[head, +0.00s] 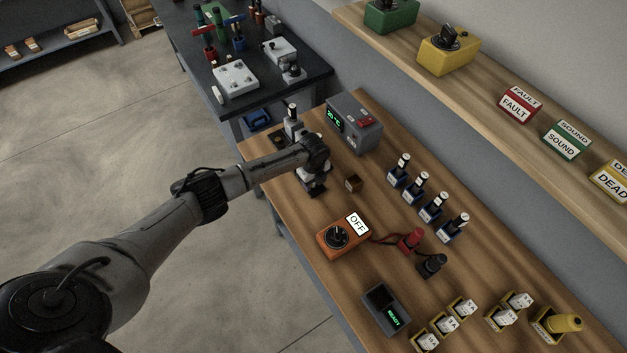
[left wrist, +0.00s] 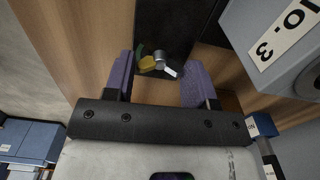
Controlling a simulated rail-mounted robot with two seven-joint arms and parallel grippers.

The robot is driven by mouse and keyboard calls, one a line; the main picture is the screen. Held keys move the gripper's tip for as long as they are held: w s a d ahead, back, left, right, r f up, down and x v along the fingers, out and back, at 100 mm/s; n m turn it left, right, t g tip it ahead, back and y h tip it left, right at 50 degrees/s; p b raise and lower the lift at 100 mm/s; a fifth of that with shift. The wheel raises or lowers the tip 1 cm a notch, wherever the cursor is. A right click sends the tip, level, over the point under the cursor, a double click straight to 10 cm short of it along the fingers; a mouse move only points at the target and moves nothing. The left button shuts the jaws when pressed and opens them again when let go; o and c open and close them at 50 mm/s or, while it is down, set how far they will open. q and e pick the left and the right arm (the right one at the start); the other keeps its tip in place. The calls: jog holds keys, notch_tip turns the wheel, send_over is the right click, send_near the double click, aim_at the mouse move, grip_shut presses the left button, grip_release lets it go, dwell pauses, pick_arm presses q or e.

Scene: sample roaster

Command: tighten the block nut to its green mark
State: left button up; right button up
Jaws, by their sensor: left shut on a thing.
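My left gripper (head: 313,182) reaches down over the wooden bench beside the grey display unit in the head view. In the left wrist view its purple-padded fingers (left wrist: 159,62) are shut on the block nut, which stands on a dark block (left wrist: 165,25). A silver round part (left wrist: 160,57) of the nut, a white pointer (left wrist: 170,71) and a yellow piece (left wrist: 147,63) show between the fingers. The green mark (left wrist: 139,50) is a small patch at upper left of the yellow piece. The pointer points down and right, away from the green. My right gripper is not in view.
The grey display unit (head: 354,124) stands close behind the gripper. Several blue-based switches (head: 416,186) line the bench.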

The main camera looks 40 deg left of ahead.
pick_arm(q)
jog(key=shift+r, duration=0.15)
dwell(0.4)
jog(key=o, duration=0.9)
jog(key=shift+o, duration=0.2)
notch_tip(320, 180, up, 14)
jog(key=shift+f, duration=0.2)
dwell(0.4)
